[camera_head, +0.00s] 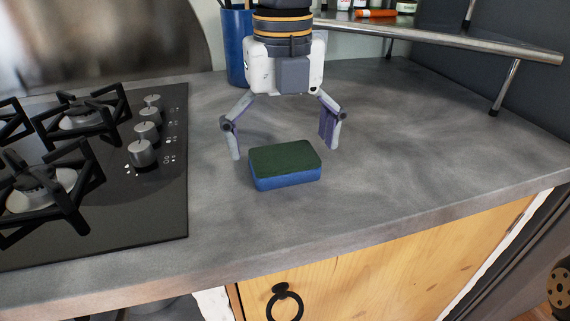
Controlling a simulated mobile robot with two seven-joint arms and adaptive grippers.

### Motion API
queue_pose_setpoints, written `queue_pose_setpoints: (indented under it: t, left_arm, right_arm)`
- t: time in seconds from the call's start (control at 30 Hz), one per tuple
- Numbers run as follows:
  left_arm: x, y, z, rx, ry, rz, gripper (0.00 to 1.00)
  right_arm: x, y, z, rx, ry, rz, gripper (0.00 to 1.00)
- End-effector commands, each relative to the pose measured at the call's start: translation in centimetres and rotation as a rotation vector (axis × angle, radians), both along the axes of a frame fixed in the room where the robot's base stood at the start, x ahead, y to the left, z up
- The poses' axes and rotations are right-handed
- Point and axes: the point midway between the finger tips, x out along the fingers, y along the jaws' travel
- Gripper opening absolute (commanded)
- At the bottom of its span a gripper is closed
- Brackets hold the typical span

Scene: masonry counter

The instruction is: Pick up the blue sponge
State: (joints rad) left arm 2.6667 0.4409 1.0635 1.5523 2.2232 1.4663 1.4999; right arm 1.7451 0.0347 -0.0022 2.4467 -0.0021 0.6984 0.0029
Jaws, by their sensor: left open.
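The blue sponge (286,181) lies flat on the grey counter, with a dark green top layer over its blue body. My left gripper (283,148) is open above and just behind the sponge, its fingers spread wide to either side and pointing down. The fingers look apart from the sponge, and nothing is between them. The exact height of the fingertips over the counter is hard to tell. My right gripper does not show.
A black gas hob (160,215) with burners and several knobs lies to the left. A blue cup (236,50) stands behind my gripper. A raised metal shelf (450,40) with jars is at the back right. The counter (420,165) right of the sponge is clear.

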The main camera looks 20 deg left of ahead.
Motion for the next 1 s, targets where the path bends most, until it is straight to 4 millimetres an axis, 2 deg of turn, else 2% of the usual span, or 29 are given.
queue_pose_setpoints:
  t: [0.03, 0.1, 0.3, 0.5, 0.87, 1.0]
  left_arm:
    - [0.0, 0.0, -0.9, 0.001, 0.006, -0.001, 1.0]
    - [0.0, 0.0, -1.3, 0.0, 0.002, 0.0, 1.0]
    - [0.0, 0.0, -1.2, 0.001, -0.001, 0.0, 1.0]
    - [0.0, 0.0, -1.2, 0.001, -0.001, 0.0, 0.69]
    - [0.0, 0.0, -1.0, 0.001, -0.001, 0.0, 0.69]
    - [0.0, -0.1, 0.6, 0.001, -0.005, 0.0, 0.69]
  right_arm:
    - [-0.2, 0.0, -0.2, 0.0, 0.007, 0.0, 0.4]
    - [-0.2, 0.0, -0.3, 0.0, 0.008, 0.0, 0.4]
    - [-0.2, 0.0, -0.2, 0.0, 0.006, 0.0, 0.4]
    - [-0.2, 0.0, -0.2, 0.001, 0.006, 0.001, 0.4]
    - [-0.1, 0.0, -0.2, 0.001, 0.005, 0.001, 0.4]
    - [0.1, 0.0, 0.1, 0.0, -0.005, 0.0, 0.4]
